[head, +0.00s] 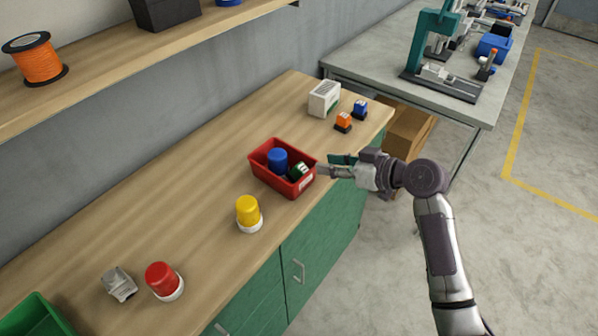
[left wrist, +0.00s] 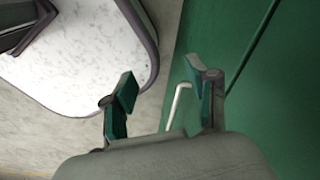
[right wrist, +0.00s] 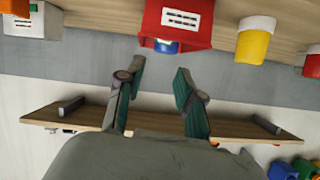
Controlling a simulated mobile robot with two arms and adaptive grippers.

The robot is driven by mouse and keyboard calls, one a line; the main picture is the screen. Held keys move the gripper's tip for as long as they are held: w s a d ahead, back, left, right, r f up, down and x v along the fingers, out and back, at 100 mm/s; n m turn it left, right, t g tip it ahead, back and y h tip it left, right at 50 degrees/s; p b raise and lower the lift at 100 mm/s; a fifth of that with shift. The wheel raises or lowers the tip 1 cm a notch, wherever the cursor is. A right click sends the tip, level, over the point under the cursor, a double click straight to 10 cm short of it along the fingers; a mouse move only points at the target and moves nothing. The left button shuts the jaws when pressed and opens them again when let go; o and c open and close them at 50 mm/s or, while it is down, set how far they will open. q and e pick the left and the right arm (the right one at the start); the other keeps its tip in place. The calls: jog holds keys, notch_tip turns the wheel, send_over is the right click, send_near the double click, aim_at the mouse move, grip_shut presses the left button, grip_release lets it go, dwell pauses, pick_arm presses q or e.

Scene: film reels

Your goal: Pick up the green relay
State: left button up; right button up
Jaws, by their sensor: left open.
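The green relay (head: 299,170), a small dark green block with a pale marking, lies tilted in the red bin (head: 262,180) on the workbench, beside a blue-domed object (head: 277,159). My right gripper (head: 326,170) is at the bin's right side, its fingers close to the wall; I cannot tell whether they touch it. In the right wrist view its fingers (right wrist: 155,82) are apart with nothing between them. My left gripper (left wrist: 160,88) is open and empty, facing a green cabinet front (left wrist: 275,90).
A yellow-domed light (head: 247,209) stands in front of the bin, a red one (head: 161,279) farther left. A shelf (head: 120,73) runs along the wall.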

aim_at(301, 165)
jog(key=x, duration=0.3)
jog(key=f+p+x, duration=0.1)
jog(key=x, duration=0.2)
jog(key=p+x, duration=0.1)
jog(key=x, duration=0.2)
jog(key=shift+s+a+f, duration=0.1)
jog(key=shift+s+f, duration=0.15)
jog(key=shift+s, duration=0.05)
jog(key=shift+w+a+f, duration=0.15)
jog(key=shift+w+f, duration=0.05)
grip_shut()
